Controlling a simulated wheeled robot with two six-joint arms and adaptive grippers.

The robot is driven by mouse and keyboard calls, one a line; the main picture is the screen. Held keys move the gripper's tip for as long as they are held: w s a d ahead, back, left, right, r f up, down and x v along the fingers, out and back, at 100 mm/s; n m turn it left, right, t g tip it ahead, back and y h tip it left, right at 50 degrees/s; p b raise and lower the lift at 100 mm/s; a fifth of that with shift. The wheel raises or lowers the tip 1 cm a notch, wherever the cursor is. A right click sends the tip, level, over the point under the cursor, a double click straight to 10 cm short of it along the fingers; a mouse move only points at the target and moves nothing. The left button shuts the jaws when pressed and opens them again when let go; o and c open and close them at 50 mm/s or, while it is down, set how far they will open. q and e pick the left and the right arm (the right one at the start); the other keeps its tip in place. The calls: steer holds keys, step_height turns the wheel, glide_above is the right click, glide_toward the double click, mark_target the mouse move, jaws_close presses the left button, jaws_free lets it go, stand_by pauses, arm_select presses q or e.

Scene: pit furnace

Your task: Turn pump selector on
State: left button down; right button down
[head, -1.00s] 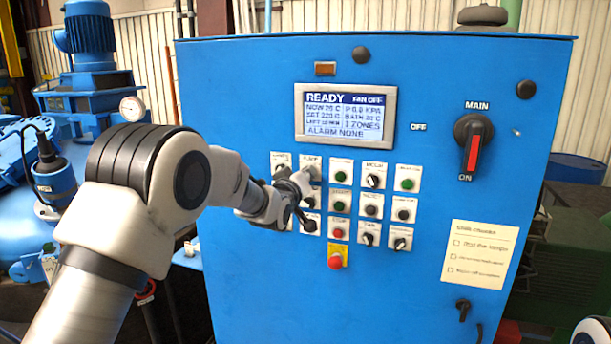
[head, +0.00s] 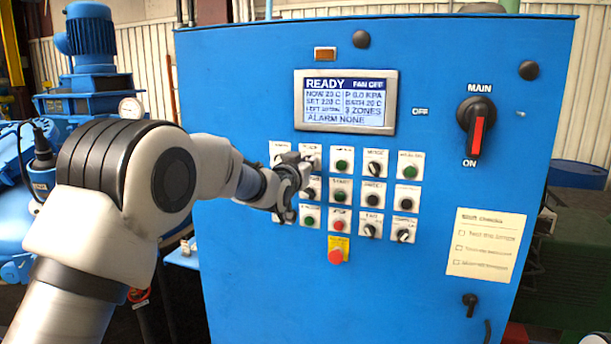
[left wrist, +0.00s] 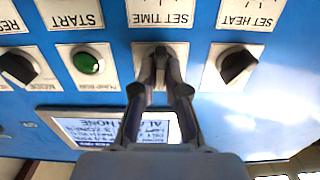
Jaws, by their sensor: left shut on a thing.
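The pump selector is a dark knob on a pale plate (head: 311,150), second from left in the top row of the blue panel. In the head view my left gripper (head: 302,172) covers most of it. In the left wrist view, which is upside down, the two fingers (left wrist: 160,76) close on the selector knob (left wrist: 160,50). It sits between the green pump run button (left wrist: 88,63) and another dark knob (left wrist: 238,65). The fingers hide its label, and I cannot tell its angle. My right gripper is out of view.
The screen (head: 345,101) reads READY and FAN OFF. Several buttons and knobs lie close around my gripper, with a red stop button (head: 336,256) below. The main switch (head: 477,127) and a paper note (head: 486,243) are at the right. A blue motor (head: 90,38) stands at the left.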

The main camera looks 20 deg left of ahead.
arm_select(q)
steer(key=shift+d+f+m+b, duration=0.1)
steer(key=shift+f+m+b, duration=0.05)
steer(key=shift+m+b, duration=1.05)
steer(key=shift+d+f+m+b, duration=0.1)
steer(key=shift+m+b, duration=0.65)
steer(key=shift+m, duration=0.85)
steer(key=c, duration=1.2)
jaws_free()
steer(key=shift+w+a, duration=0.1)
steer(key=s, duration=1.2)
steer(key=shift+a, duration=0.2)
